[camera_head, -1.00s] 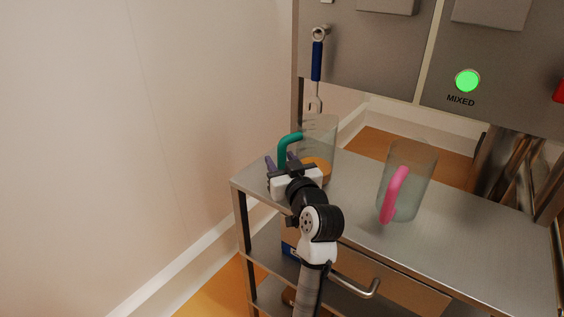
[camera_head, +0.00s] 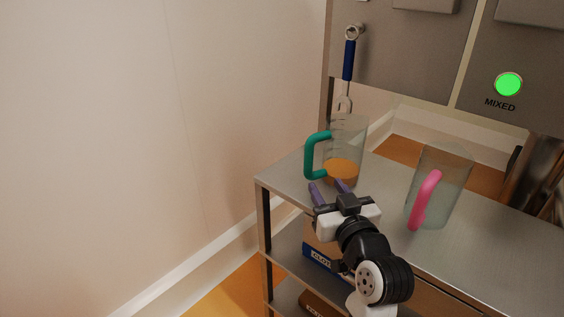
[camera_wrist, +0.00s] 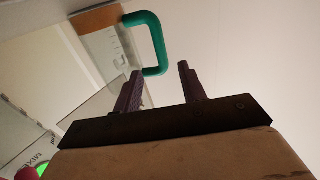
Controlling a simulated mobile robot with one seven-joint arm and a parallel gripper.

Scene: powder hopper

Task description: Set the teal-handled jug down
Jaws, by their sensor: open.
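The teal-handled jug (camera_head: 349,153) is clear, with orange powder in its bottom. It stands upright on the steel cart top (camera_head: 387,196) near the far left corner, its teal handle (camera_head: 311,158) facing left. My gripper (camera_head: 328,188) is open and empty, just in front of the jug and apart from it. In the wrist view the teal handle (camera_wrist: 156,42) shows ahead, beyond the two purple fingers (camera_wrist: 160,82), with nothing between them.
A clear jug with a pink handle (camera_head: 425,198) stands to the right on the cart. A blue-handled tool (camera_head: 349,60) hangs on the steel hopper panel behind, by a green lamp marked MIXED (camera_head: 508,84). A labelled box (camera_head: 322,252) sits on the shelf below. A wall is at left.

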